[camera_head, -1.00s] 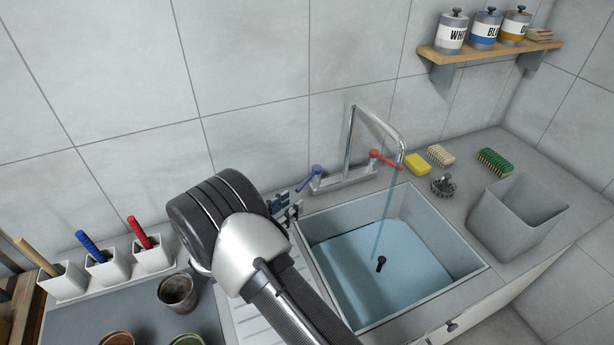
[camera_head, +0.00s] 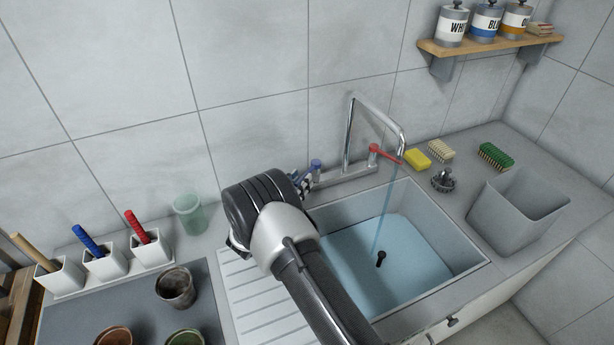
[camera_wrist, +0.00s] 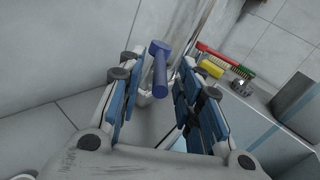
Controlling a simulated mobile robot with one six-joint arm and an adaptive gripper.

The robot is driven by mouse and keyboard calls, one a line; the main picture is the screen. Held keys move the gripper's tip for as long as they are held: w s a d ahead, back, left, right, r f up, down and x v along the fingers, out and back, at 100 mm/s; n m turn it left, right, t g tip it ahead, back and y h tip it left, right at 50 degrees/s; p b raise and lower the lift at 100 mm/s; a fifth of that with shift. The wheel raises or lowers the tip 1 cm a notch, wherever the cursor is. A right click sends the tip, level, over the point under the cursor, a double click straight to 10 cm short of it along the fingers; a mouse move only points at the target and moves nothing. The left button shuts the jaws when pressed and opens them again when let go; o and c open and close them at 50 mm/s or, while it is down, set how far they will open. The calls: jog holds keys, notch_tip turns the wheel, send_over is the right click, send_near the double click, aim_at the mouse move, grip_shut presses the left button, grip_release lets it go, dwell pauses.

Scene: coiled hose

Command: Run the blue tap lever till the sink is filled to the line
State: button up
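The blue tap lever (camera_head: 316,164) is at the left end of the tap (camera_head: 345,175), partly hidden by my gripper (camera_head: 304,182) in the head view. In the wrist view the blue lever (camera_wrist: 159,70) stands between the two blue-padded fingers of my open gripper (camera_wrist: 158,85), with gaps on both sides. Water runs from the spout into the sink (camera_head: 455,240). Bluish water (camera_head: 410,262) covers the sink floor, with a black plug (camera_head: 381,259) at its middle. I cannot make out a fill line.
The red lever (camera_head: 384,152) is right of the blue one. A yellow sponge (camera_head: 417,159), brushes (camera_head: 496,157) and a grey bin (camera_head: 515,210) stand right of the sink. A green cup (camera_head: 189,214) and a rusty pot (camera_head: 176,287) stand left of the drainboard (camera_head: 250,300).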

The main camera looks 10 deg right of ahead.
aim_at(313, 167)
jog(key=shift+x, duration=2.35)
grip_shut()
